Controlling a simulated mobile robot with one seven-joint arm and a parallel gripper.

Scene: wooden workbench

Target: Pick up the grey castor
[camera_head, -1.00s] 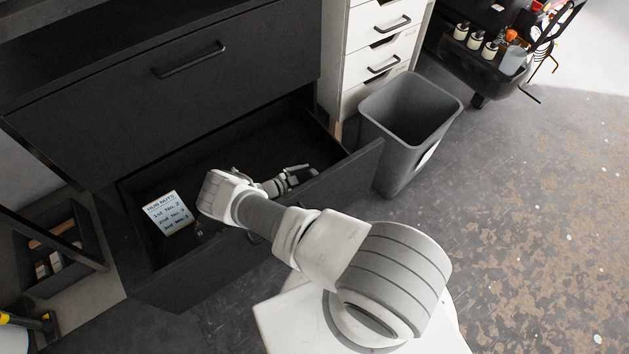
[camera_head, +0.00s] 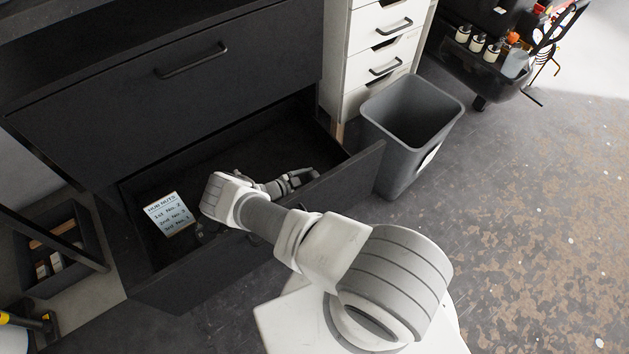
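My gripper (camera_head: 308,175) is low inside the open black drawer (camera_head: 180,285), near its right end. My arm reaches over the drawer's front panel to get there. The fingers are small and seen from behind and above, so whether they are open or shut is unclear. No grey castor can be made out for certain. A small dark object (camera_head: 206,229) lies on the drawer floor beside my forearm, partly hidden by it, and I cannot tell what it is. Anything under or between the fingers is hidden.
A white card with writing (camera_head: 168,213) lies in the drawer's left part. A closed black drawer (camera_head: 190,85) overhangs the back. A grey bin (camera_head: 410,115) stands just right of the open drawer, by a white drawer unit (camera_head: 385,45).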

